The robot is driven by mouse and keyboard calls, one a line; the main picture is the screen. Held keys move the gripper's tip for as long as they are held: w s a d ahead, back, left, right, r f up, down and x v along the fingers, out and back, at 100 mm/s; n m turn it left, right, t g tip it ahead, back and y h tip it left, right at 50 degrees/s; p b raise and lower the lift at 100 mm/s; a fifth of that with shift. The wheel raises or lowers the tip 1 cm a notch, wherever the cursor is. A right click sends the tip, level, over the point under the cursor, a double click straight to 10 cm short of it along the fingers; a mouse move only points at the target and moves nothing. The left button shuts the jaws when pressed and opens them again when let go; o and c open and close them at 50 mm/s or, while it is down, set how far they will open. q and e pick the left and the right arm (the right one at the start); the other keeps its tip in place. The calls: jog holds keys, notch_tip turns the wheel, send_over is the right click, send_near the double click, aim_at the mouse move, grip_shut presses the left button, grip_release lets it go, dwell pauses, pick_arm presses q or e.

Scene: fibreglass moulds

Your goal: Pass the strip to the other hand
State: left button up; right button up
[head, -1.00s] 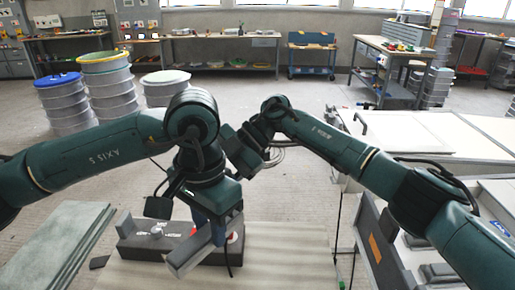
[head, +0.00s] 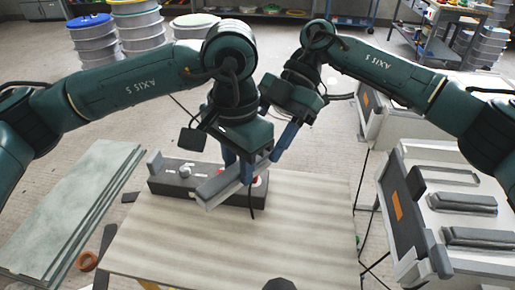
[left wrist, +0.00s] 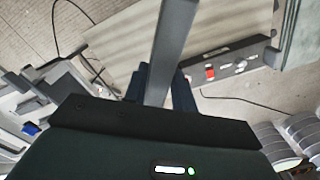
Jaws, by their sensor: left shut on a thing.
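The strip is a plain grey bar (head: 222,190), held tilted above the table's back edge. My left gripper (head: 238,172) is shut on it, with its blue fingers pointing down around the bar. In the left wrist view the strip (left wrist: 170,45) runs up and away from between the fingers. My right gripper (head: 274,150) is just right of the left one, near the strip's far end. Its fingers look spread apart, partly hidden behind my left gripper, and I see no contact with the strip.
A dark control box (head: 170,187) with a red button lies under and behind the strip. The pale table (head: 290,235) is mostly clear in front. Green-grey slabs (head: 70,205) stand at left, with an orange ring (head: 87,261) beside them. Grey moulds (head: 465,205) are at right.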

jog(key=shift+x, duration=1.6)
jog(key=shift+c, duration=0.5)
jog(key=c, duration=0.9)
pick_arm(q)
jog(key=o, duration=1.1)
pick_arm(e)
jog(key=shift+r, duration=0.1)
jog(key=shift+c, duration=0.6)
